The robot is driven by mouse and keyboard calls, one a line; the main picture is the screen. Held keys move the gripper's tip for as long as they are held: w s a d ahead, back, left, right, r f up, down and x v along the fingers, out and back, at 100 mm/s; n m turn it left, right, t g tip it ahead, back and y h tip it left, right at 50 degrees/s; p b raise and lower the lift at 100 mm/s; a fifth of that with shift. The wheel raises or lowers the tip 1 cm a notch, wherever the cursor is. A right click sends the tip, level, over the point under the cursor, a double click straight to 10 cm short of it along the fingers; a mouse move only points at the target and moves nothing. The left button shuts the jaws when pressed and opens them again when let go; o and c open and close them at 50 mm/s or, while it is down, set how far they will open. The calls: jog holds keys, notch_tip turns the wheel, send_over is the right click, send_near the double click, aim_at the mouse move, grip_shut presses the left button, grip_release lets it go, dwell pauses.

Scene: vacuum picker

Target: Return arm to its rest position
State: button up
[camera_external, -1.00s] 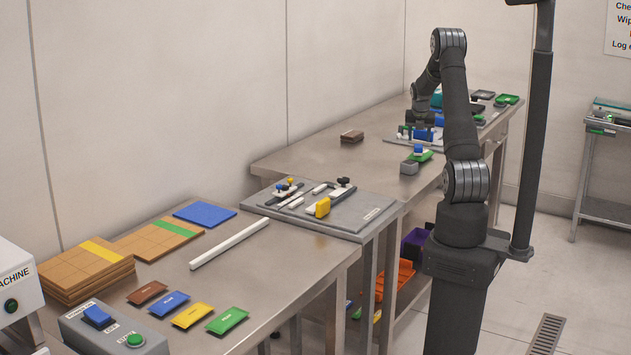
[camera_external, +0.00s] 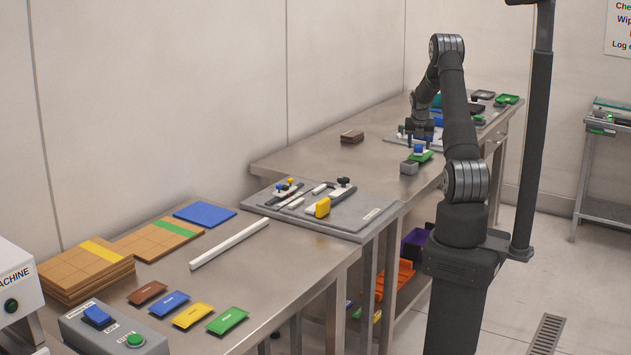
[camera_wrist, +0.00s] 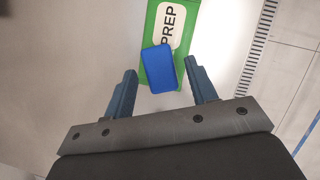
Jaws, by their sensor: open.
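My gripper (camera_external: 420,141) hangs at the end of my arm, pointing down over the far table in the external view. In the wrist view its two fingers (camera_wrist: 161,70) are spread apart with nothing gripped. Below them a blue block (camera_wrist: 160,66) lies on a green plate (camera_wrist: 155,30) marked PREP. In the external view the blue block (camera_external: 419,149) and green plate (camera_external: 425,156) are just under the fingertips. I cannot tell the exact gap.
A grey box (camera_external: 408,167) stands beside the green plate. A brown stack (camera_external: 352,136) lies to its left, and dark and green trays (camera_external: 507,99) lie behind. A grey fixture board (camera_external: 355,212) is on the nearer table. A dark post (camera_external: 534,130) rises right of my arm.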

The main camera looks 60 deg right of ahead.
jog(key=shift+w+d+f, duration=0.1)
jog(key=shift+w+d, duration=0.05)
jog(key=shift+d, duration=0.05)
jog(key=r, duration=0.7)
jog(key=shift+w+a+r, duration=0.25)
jog(key=shift+a+r, duration=0.05)
jog(key=shift+a, duration=0.05)
jog(key=w+a+m+g, duration=0.2)
jog(key=w+a+m, duration=0.4)
jog(key=w+a, duration=0.75)
jog(key=w+a+f, duration=0.2)
jog(key=f, duration=0.1)
jog(key=w+a+f, duration=0.2)
jog(key=w, duration=0.1)
jog(key=w+a+f, duration=0.3)
jog(key=shift+w+f, duration=0.1)
jog(key=shift+f, duration=0.95)
